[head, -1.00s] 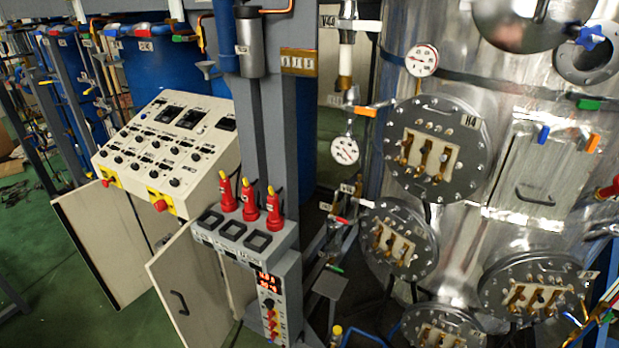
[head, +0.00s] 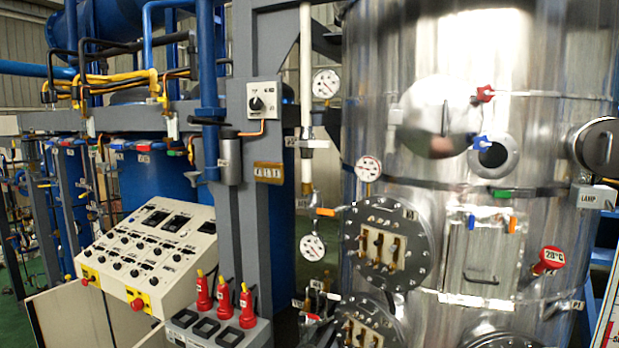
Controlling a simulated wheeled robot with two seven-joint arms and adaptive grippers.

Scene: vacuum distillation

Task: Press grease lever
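I cannot tell which part is the grease lever. Neither of my grippers is in view.
A sloped white control console (head: 150,255) with knobs and red buttons stands at the left. A grey column (head: 258,185) carries a switch box (head: 263,101). Round flanges (head: 388,245) stick out from the vessel. Green floor shows only at the far left.

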